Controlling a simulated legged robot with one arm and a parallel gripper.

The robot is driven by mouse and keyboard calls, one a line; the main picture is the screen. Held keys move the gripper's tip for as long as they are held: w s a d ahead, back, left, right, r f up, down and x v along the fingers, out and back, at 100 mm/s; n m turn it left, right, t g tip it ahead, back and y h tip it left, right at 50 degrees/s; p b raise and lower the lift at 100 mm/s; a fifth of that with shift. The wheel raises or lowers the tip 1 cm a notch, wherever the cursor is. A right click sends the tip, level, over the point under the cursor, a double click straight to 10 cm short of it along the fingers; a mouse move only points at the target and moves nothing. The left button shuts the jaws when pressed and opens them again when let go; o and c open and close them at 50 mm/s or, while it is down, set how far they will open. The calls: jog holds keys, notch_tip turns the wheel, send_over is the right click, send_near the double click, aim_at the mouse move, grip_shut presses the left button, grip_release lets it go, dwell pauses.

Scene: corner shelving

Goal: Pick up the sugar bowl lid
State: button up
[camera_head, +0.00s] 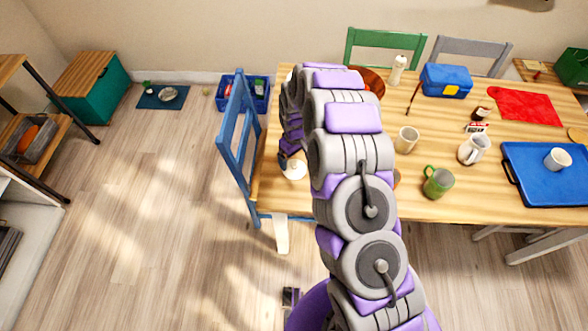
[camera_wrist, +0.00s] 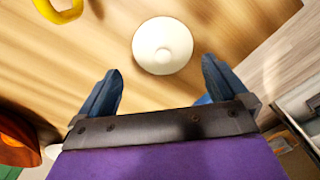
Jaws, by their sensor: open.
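A round white lid (camera_wrist: 162,45) with a small knob in its middle shows in the wrist view, just beyond and between my fingertips. My gripper (camera_wrist: 161,66) is open and empty, with one dark blue finger on each side below the lid. In the head view a small white round thing, which looks like the same lid (camera_head: 294,170), is at the left end of the wooden table. My gripper (camera_head: 286,152) is close above it there, partly hidden by my arm. I cannot tell whether a bowl is under the lid.
The table (camera_head: 420,207) holds a green mug (camera_head: 438,183), a white mug (camera_head: 472,150), a cup (camera_head: 407,140), a bottle (camera_head: 397,70), a blue box (camera_head: 446,80) and a blue tray (camera_head: 530,190). A blue chair (camera_head: 237,140) stands at its left end. A yellow ring (camera_wrist: 60,12) shows in the wrist view.

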aim_at(294, 165)
jog(key=shift+s+d+f, duration=0.1)
jog(key=shift+d+f, duration=0.05)
jog(key=shift+f, duration=0.15)
jog(key=f, duration=0.1)
jog(key=f+b, duration=0.1)
jog(key=f, duration=0.2)
jog(key=shift+s+a+f, duration=0.25)
jog(key=shift+a, duration=0.1)
jog(key=shift+d+r, duration=0.1)
jog(key=shift+d, duration=0.2)
jog(key=c, duration=0.5)
jog(key=shift+a, duration=0.1)
jog(key=shift+c, duration=1.3)
jog(key=shift+a, duration=0.1)
